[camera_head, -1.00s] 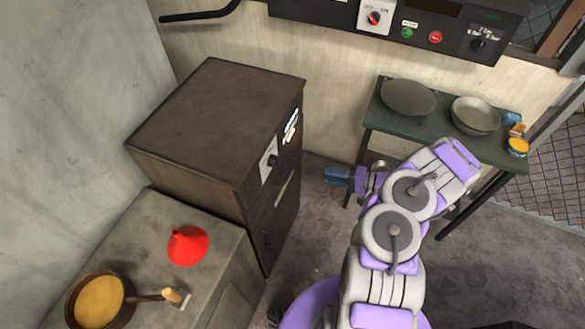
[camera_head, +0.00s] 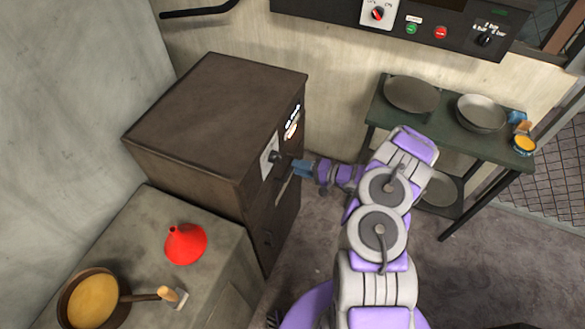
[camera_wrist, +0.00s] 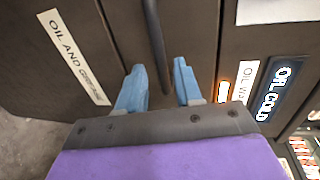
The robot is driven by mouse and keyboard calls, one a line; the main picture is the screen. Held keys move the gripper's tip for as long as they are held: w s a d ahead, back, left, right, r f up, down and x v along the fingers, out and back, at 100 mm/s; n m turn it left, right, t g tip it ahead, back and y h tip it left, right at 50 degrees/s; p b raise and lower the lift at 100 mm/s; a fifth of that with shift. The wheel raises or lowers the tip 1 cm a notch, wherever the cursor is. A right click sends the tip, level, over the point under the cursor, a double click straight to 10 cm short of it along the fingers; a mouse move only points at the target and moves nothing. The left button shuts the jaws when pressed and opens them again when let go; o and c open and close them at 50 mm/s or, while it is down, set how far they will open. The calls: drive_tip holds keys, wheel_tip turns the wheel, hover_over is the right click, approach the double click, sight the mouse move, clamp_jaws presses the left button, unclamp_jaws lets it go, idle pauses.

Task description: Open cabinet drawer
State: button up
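The dark brown cabinet (camera_head: 215,110) stands left of centre in the head view, its front facing right. In the wrist view its dark front (camera_wrist: 200,30) fills most of the picture, with a long dark bar handle (camera_wrist: 155,40) running down the middle. My gripper (camera_head: 298,168) is at the cabinet front in the head view. In the wrist view my gripper (camera_wrist: 160,82) is open, with one blue finger on each side of the handle. I cannot tell whether the fingers touch it. The drawer looks shut.
A counter (camera_head: 215,265) with a red funnel (camera_head: 185,245), a pan (camera_head: 88,300) and a brush (camera_head: 172,296) adjoins the cabinet at lower left. A green table (camera_head: 440,130) with metal dishes stands right. The floor (camera_head: 300,250) before the cabinet looks clear.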

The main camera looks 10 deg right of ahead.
drive_tip(key=shift+x, duration=1.7)
drive_tip(key=shift+c, duration=0.5)
drive_tip(key=shift+s, duration=0.1)
clamp_jaws()
